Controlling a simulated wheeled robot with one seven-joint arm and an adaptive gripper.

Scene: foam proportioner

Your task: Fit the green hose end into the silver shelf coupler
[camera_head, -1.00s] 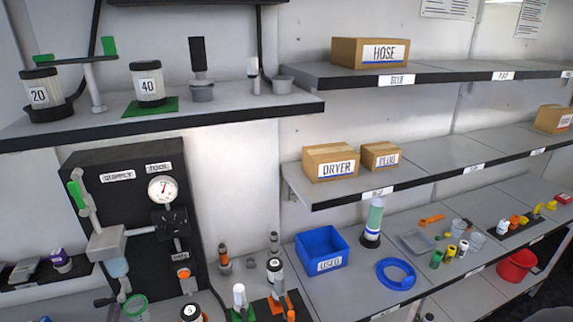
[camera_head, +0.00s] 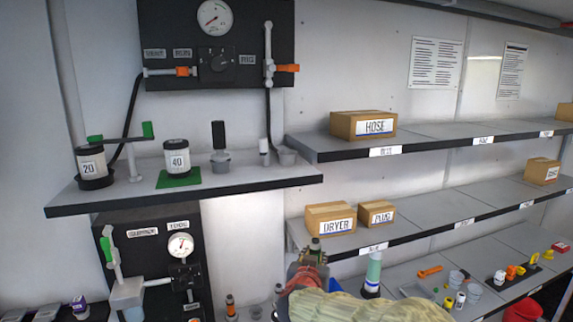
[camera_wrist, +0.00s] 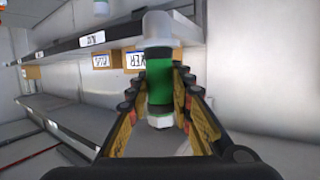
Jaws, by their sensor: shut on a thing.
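My gripper (camera_head: 308,268) is shut on the green hose end (camera_wrist: 160,88). In the wrist view it is a green cylinder with black bands and pale ends, held between both fingers. In the head view only a small part of it (camera_head: 315,250) shows above the fingers, in front of the middle shelf by the DRYER box. On the upper left shelf (camera_head: 110,192) stand a grey cup-like fitting with a black top (camera_head: 220,160), a slim pale fitting (camera_head: 264,152) and a low grey cup (camera_head: 286,156). I cannot tell which is the silver coupler. The held end is apart from them.
Canisters 20 (camera_head: 93,167) and 40 (camera_head: 177,160) stand on the upper left shelf. The DRYER box (camera_head: 330,218), plug box (camera_head: 377,213) and HOSE box (camera_head: 363,125) sit on right shelves. A black gauge panel (camera_head: 160,85) hangs above. The upper right shelf has free room.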

